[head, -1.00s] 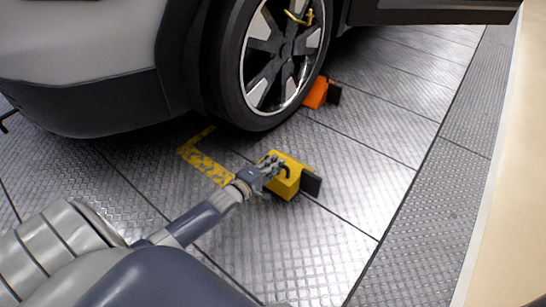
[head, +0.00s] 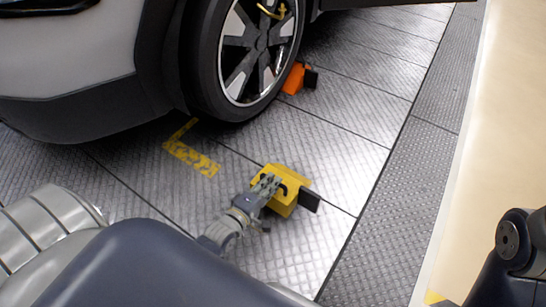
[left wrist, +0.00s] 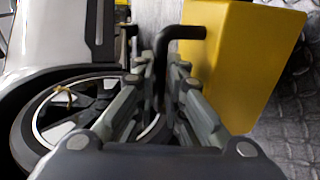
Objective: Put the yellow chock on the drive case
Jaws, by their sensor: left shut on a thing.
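The yellow chock (head: 285,201) is a bright block with a dark plate on its right side, in front of the car wheel. My left gripper (head: 268,184) is shut on its dark bent handle. In the left wrist view, the yellow chock (left wrist: 250,55) is at the upper right and its handle (left wrist: 180,33) runs between the fingers of my left gripper (left wrist: 168,75). I cannot tell whether the chock touches the floor. I see no drive case that I can make out. My right gripper is not in view.
The car wheel (head: 245,60) stands at the top, with an orange chock (head: 295,79) behind it. A yellow marking (head: 190,155) is on the metal floor (head: 345,140). A beige surface (head: 470,140) runs along the right side.

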